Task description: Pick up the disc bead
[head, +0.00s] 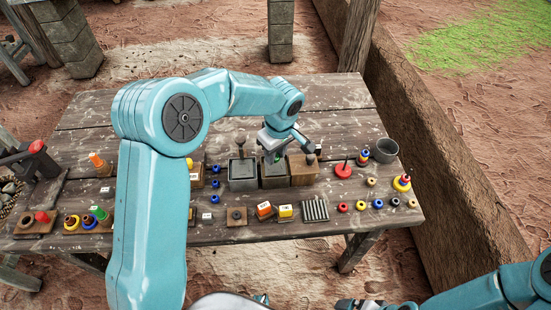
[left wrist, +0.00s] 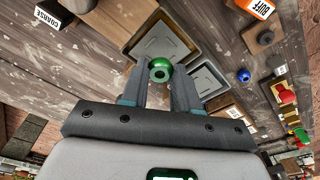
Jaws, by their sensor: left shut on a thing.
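My left gripper (head: 273,155) is over the boxes in the middle of the table, its arm arching in from the left. In the left wrist view my left gripper (left wrist: 160,76) is shut on a green bead (left wrist: 160,69) with a dark hole in its face. The bead sits between the fingertips, above the open boxes. Whether it is disc-shaped or round is hard to tell. Several small ring-like beads, such as a red one (head: 343,207) and a blue one (head: 378,203), lie at the table's front right. My right gripper is at the bottom edge of the head view, its jaws unclear.
Square boxes (head: 242,184) stand mid-table. A grey cup (head: 385,150), a red base with a peg (head: 343,170) and stacked rings (head: 402,183) stand right. A ribbed grey block (head: 315,210) lies in front. The table's back (head: 335,92) is clear.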

